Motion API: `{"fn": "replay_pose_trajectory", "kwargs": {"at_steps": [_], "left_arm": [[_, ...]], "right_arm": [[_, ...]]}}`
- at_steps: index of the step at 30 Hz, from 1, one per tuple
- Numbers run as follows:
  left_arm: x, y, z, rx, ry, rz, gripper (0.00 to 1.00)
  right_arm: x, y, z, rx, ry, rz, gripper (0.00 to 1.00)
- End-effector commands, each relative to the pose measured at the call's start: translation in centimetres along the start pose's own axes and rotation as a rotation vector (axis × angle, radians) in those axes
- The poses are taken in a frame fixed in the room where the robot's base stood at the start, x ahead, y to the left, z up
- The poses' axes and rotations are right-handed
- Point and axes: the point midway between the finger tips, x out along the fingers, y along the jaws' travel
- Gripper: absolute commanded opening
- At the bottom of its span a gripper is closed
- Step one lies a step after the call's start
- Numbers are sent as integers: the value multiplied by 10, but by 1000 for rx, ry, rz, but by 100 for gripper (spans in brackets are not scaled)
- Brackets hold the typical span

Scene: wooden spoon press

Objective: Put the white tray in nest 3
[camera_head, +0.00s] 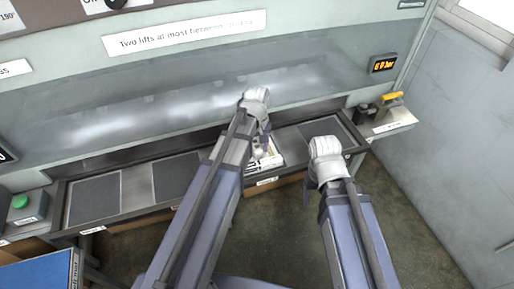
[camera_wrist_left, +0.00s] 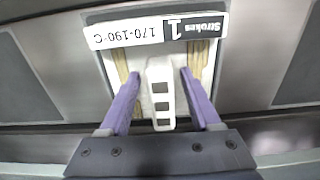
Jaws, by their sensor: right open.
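The white tray (camera_head: 270,162) sits on the bench ledge, partly hidden by my left arm. In the left wrist view the white tray (camera_wrist_left: 144,100) holds pale wooden pieces and has a card reading "Strokes 1, 170-190°C". A white slotted handle (camera_wrist_left: 161,95) stands at its middle. My left gripper (camera_wrist_left: 160,76) is open over the tray, with one finger on each side of the handle and gaps between. My left gripper also shows in the head view (camera_head: 264,143). My right gripper (camera_head: 310,190) is open and empty, right of the tray and in front of the ledge.
Dark square pads (camera_head: 95,200) lie along the ledge, with another bare pad (camera_head: 325,128) right of the tray. Labels on the front edge are too small to read. A green button (camera_head: 20,201) stands far left; a yellow-handled lever (camera_head: 393,96) stands at right.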

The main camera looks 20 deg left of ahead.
Motion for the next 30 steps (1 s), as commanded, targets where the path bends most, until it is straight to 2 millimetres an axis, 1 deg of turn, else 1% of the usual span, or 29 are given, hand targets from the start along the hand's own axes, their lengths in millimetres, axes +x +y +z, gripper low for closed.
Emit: {"fn": "replay_pose_trajectory", "kwargs": {"at_steps": [8,14,20,30], "left_arm": [[0,0,0,0,0,0,67],[-8,0,0,0,0,0,67],[-28,0,0,0,0,0,67],[-79,0,0,0,0,0,67]], "right_arm": [[0,0,0,0,0,0,67],[-8,1,0,0,0,0,67],[-28,3,2,0,0,0,67],[-78,8,5,-1,0,0,67]]}}
